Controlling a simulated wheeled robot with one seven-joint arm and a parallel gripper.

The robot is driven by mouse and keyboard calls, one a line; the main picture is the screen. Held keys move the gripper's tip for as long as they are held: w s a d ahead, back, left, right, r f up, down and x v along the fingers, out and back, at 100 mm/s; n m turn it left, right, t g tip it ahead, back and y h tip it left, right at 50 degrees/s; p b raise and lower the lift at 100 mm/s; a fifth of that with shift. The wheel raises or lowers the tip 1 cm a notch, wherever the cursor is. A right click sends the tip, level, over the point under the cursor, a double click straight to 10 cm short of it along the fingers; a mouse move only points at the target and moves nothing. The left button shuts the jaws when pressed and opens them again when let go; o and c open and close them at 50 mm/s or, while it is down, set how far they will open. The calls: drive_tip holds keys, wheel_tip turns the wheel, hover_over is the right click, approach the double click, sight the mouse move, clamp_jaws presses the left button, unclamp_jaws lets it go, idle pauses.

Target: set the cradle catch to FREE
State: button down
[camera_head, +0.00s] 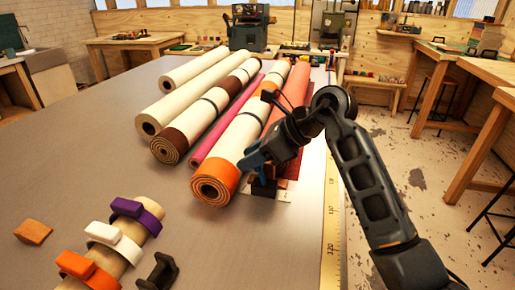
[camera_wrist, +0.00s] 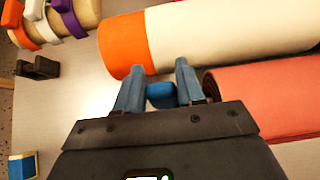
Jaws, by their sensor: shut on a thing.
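My gripper (camera_head: 258,160) is low at the near end of the rolls, beside the orange-banded cream roll (camera_head: 210,187). In the wrist view its two blue-grey fingers (camera_wrist: 160,80) are on either side of a small blue piece (camera_wrist: 161,96), which looks like the catch handle, and are shut on it. The cradle base (camera_head: 264,190), dark with wooden parts, sits on a pale plate under my gripper. The fingers hide most of the catch. I cannot read any marking or tell its setting.
A red roll (camera_head: 290,92) lies close to the right of the orange-banded roll; it also shows in the wrist view (camera_wrist: 270,100). Other rolls lie to the left. A wooden rod with coloured clips (camera_head: 114,238) and a black holder (camera_head: 158,272) are at the front left. A yellow ruler (camera_head: 331,220) edges the table.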

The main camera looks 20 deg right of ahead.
drive_tip(key=shift+w+a+f+h, duration=0.1)
drive_tip(key=shift+h, duration=0.2)
drive_tip(key=c, duration=0.8)
unclamp_jaws()
drive_tip(key=shift+o, duration=0.2)
drive_tip(key=b+v, duration=0.1)
drive_tip(key=v, duration=0.6)
drive_tip(key=shift+d+r, duration=0.25)
drive_tip(key=shift+r, duration=0.05)
drive_tip(key=shift+d, duration=0.1)
